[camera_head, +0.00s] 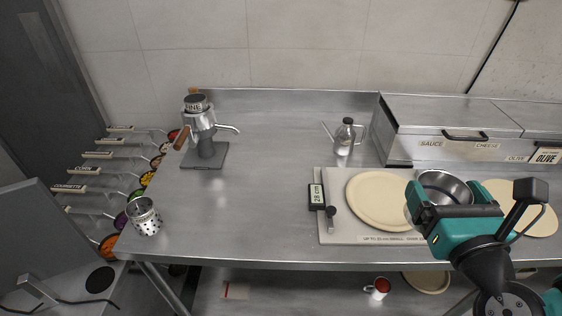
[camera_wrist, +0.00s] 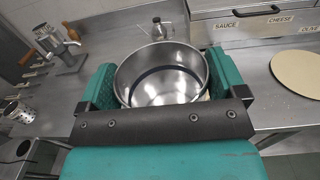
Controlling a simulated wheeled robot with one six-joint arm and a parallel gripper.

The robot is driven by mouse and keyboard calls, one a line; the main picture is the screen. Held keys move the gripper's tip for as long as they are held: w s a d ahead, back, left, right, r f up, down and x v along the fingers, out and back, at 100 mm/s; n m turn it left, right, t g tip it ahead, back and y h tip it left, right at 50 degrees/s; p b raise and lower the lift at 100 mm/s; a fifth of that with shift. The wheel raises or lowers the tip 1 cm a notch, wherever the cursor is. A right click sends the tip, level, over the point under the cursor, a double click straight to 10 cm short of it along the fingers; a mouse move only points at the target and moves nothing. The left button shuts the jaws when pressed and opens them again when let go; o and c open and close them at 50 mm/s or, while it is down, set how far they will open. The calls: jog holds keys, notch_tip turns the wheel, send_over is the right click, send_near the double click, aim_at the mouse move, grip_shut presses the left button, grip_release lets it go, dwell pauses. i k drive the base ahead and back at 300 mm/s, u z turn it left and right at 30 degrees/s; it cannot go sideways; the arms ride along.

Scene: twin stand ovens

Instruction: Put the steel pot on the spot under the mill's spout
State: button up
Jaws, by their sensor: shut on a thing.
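The steel pot (camera_head: 445,184) is a shiny, open, empty round vessel at the right of the counter. It fills the middle of the wrist view (camera_wrist: 162,75). My gripper (camera_head: 450,198) is shut on the pot, with one teal jaw on each side of it in the wrist view (camera_wrist: 162,88). The mill (camera_head: 203,138) stands far off at the back left on a grey base plate. Its spout (camera_head: 228,127) points right, and the counter below the spout looks bare. The mill also shows at upper left in the wrist view (camera_wrist: 50,42).
A pale board (camera_head: 328,228) with a dough disc (camera_head: 378,199) lies left of the pot. An oil can (camera_head: 344,138) stands behind it. Steel topping bins (camera_head: 450,143) line the back right. A perforated shaker (camera_head: 144,217) stands front left. The middle counter is clear.

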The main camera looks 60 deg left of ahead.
aim_at(244, 157)
jog(key=u, duration=0.05)
jog(key=k, duration=0.35)
jog(key=u, duration=0.7)
